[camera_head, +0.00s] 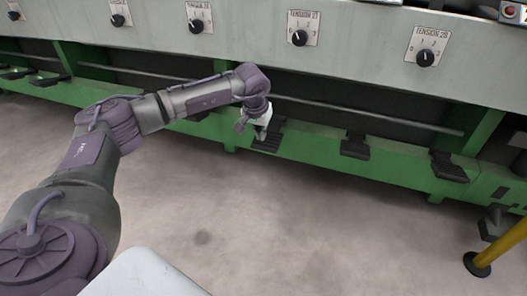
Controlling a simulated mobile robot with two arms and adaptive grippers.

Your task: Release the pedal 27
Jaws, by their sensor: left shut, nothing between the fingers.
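A black pedal (268,143) sits on the green lower rail of the machine, below the panel dial labelled TENSION 27 (299,38). I take it for pedal 27; no number shows on the pedal itself. My left gripper (261,134) is shut and empty, pointing down over the pedal's left part. Its tips appear at the pedal's surface and hide some of it. I cannot tell whether they touch or how far the pedal is pressed. My right gripper is not in view.
More black pedals lie along the green rail (400,174), one to the right (355,147) and another farther right (449,167). A grey panel with dials overhangs the rail. A yellow post (500,247) stands at the lower right. The floor (300,230) in front is clear.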

